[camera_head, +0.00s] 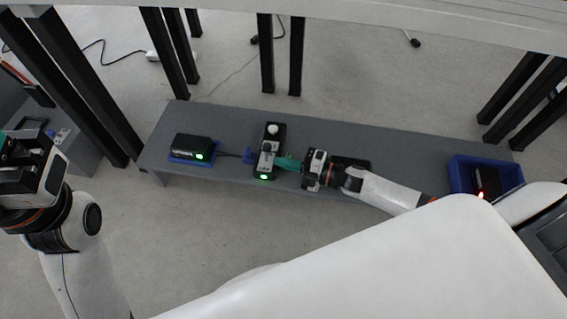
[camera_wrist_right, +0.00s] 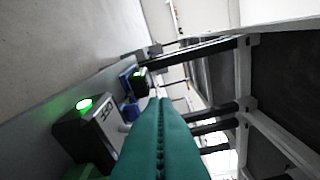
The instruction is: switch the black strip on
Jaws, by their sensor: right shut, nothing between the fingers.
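A black strip (camera_head: 261,168) lies on the grey bench in the head view, with a round white knob at its far end and a pale block across its middle. A green light glows at its near end. In the wrist view the shut fingers (camera_wrist_right: 160,115) hide part of the strip. My left gripper (camera_head: 22,160) is far left; its fingertips are unclear.
A black box (camera_head: 193,143) with a green light sits in a blue tray left of the strip. Another blue tray (camera_head: 511,174) at the right holds a black box (camera_head: 486,180) with a red light. Black posts (camera_head: 171,55) stand behind the grey bench (camera_head: 420,160).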

